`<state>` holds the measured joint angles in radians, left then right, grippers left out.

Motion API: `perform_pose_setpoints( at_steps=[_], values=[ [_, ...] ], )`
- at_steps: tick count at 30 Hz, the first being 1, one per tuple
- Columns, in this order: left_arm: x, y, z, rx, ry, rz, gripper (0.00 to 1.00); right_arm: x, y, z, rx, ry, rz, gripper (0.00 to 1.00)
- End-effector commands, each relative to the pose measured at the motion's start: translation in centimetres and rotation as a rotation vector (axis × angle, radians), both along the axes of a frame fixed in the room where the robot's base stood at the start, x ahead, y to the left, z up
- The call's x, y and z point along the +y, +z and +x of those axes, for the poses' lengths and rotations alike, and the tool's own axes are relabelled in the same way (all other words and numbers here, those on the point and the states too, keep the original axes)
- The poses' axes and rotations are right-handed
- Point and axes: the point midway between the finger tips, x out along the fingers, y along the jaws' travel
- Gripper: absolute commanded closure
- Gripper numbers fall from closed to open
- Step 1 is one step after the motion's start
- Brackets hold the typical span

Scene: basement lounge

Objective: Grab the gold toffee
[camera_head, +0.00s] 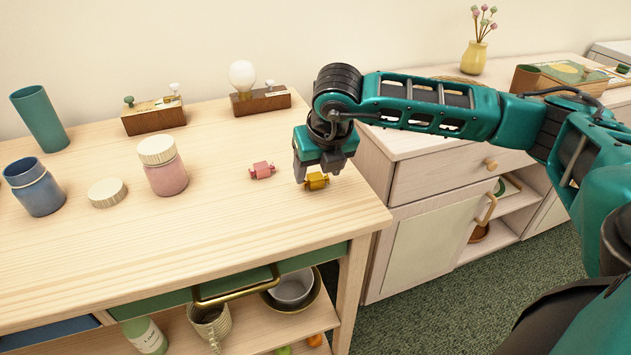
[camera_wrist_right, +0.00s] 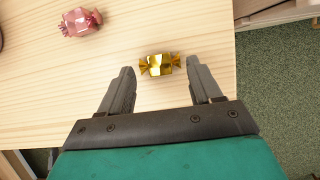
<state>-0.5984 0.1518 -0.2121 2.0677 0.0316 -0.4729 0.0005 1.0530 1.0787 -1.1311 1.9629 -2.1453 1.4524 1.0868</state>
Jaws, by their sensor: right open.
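The gold toffee (camera_head: 316,181) lies on the light wooden table (camera_head: 250,225) near its right edge. It also shows in the right wrist view (camera_wrist_right: 160,64), a shiny gold wrapper with twisted ends. My right gripper (camera_head: 318,175) is right over the toffee, pointing down. In the right wrist view its two fingers (camera_wrist_right: 163,82) are apart and empty, one to each side of the toffee and a little short of it. I cannot tell if they touch the table. My left gripper is not in view.
A pink toffee (camera_head: 262,170) lies just left of the gold one. A pink jar (camera_head: 162,166), a white lid (camera_head: 107,193) and a blue jar (camera_head: 34,187) stand further left. A bulb on a wooden base (camera_head: 262,100) is behind. The table front is clear.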

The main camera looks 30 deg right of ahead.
Motion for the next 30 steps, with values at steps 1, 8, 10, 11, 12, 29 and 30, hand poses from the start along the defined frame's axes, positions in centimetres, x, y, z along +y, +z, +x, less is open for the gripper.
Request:
perform_pose_setpoints(
  at_steps=[1, 8, 10, 11, 12, 29, 30],
  values=[
    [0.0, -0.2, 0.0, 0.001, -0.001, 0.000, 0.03, -0.1, -0.8, 0.3, 0.002, -0.002, 0.001, 0.36],
    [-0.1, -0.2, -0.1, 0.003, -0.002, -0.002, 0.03, -0.2, -1.9, 0.8, -0.001, -0.001, 0.001, 0.36],
    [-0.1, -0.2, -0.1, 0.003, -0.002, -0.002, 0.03, -0.2, -1.9, 0.8, -0.001, -0.001, 0.001, 0.36],
    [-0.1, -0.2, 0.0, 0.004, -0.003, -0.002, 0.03, -0.2, -1.9, 0.8, -0.001, -0.001, 0.001, 0.36],
    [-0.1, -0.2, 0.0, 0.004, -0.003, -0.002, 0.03, -0.2, -1.9, 0.8, -0.001, -0.001, 0.001, 0.36],
    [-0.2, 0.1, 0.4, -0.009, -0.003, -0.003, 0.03, -0.2, -1.8, 0.8, -0.001, -0.001, 0.001, 0.89],
    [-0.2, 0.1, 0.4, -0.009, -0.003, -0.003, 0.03, -0.2, -1.8, 0.8, -0.001, -0.001, 0.001, 0.93]
  ],
)
